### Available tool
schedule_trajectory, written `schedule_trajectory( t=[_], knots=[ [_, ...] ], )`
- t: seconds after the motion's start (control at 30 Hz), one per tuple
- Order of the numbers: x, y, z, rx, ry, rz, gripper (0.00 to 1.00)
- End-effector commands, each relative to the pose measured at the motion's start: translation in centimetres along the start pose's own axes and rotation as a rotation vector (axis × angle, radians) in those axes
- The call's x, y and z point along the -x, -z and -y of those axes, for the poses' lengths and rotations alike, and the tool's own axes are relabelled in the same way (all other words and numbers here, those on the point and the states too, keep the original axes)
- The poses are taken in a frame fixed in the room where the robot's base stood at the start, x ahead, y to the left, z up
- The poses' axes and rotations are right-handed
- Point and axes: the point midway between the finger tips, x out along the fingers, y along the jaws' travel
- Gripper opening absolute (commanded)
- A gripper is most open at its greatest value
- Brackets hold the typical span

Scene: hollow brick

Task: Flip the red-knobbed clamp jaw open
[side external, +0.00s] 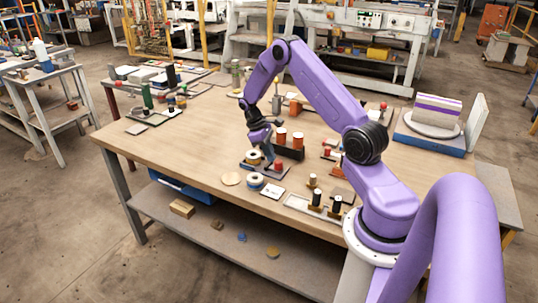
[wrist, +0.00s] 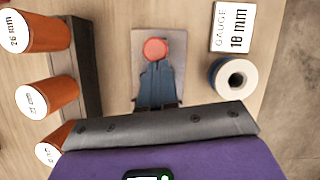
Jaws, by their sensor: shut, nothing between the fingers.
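The clamp's round red knob (wrist: 155,49) shows in the wrist view above a grey base plate (wrist: 179,50). In the side view the red knob (side external: 278,165) is small, close beside my gripper (side external: 266,160). In the wrist view my gripper (wrist: 156,66) is shut and empty, its dark fingers pointing at the knob. The fingertips appear at the knob's near edge; I cannot tell whether they touch it. The fingers and hand hide most of the clamp's jaw and body, so its angle cannot be read.
A dark rack (wrist: 84,60) with orange cylinders (wrist: 47,97) stands left of the clamp in the wrist view. A white gauge card (wrist: 232,28) and a blue-and-white ring (wrist: 234,76) lie right. Small fixtures (side external: 325,200) crowd the table (side external: 180,150); its front left is clear.

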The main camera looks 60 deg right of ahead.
Motion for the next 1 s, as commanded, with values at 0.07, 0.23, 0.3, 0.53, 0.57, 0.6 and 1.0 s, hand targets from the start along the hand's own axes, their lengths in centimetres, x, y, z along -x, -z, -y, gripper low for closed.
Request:
schedule_trajectory(
  t=[0.07, 0.23, 0.3, 0.53, 0.57, 0.6, 1.0],
  knots=[
    [1.1, 0.2, 0.0, 0.000, -0.004, -0.006, 0.00],
    [4.2, 0.3, 0.0, 0.002, -0.007, -0.010, 0.00],
    [5.5, 0.3, 0.0, 0.002, -0.007, -0.010, 0.00],
    [8.8, 0.3, 0.0, 0.002, -0.007, -0.011, 0.00],
    [9.0, 0.2, 0.0, 0.002, -0.007, -0.010, 0.00],
    [9.3, 0.2, 0.0, 0.002, -0.006, -0.010, 0.00],
    [9.8, 0.2, 0.0, 0.003, -0.006, -0.009, 0.00]
  ],
)
